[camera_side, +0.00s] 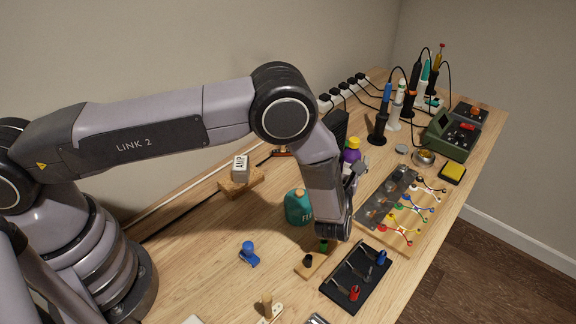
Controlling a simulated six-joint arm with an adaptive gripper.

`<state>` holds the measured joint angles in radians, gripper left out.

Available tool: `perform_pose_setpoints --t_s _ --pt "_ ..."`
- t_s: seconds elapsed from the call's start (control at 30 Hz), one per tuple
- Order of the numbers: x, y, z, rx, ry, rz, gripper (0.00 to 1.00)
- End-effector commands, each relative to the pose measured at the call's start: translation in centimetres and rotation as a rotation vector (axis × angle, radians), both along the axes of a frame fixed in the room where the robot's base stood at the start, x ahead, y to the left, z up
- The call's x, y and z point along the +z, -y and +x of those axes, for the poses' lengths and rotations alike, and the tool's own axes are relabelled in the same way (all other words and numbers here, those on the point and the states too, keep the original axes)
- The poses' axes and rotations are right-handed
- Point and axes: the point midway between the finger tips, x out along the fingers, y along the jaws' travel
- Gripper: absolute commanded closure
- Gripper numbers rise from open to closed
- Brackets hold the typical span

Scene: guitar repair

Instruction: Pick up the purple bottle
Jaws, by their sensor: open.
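The purple bottle (352,144) stands on the table beyond my wrist. My gripper (358,177) is on the far side of my wrist, just in front of the bottle in this view. Only part of it shows, and the wrist hides most of the fingers. It is open, and I see nothing held in it. I cannot tell how far it is from the bottle.
A teal bottle (299,207) stands left of my wrist. A board with coloured wires (405,238) lies to the right, and a black tool tray (345,290) in front. Soldering irons in stands (378,127) and a green device (452,135) are at the back right.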

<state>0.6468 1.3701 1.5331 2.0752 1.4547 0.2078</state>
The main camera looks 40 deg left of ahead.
Motion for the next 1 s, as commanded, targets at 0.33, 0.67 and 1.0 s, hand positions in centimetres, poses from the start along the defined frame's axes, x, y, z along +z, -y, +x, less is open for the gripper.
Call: perform_pose_setpoints --t_s 0.33,0.67,1.0 --pt "0.0 -2.0 4.0 0.002 0.000 -0.001 0.40" --pt "0.0 -2.3 4.8 0.000 -0.002 0.000 0.40" --pt "0.0 -2.3 4.8 0.000 -0.002 0.000 0.83"
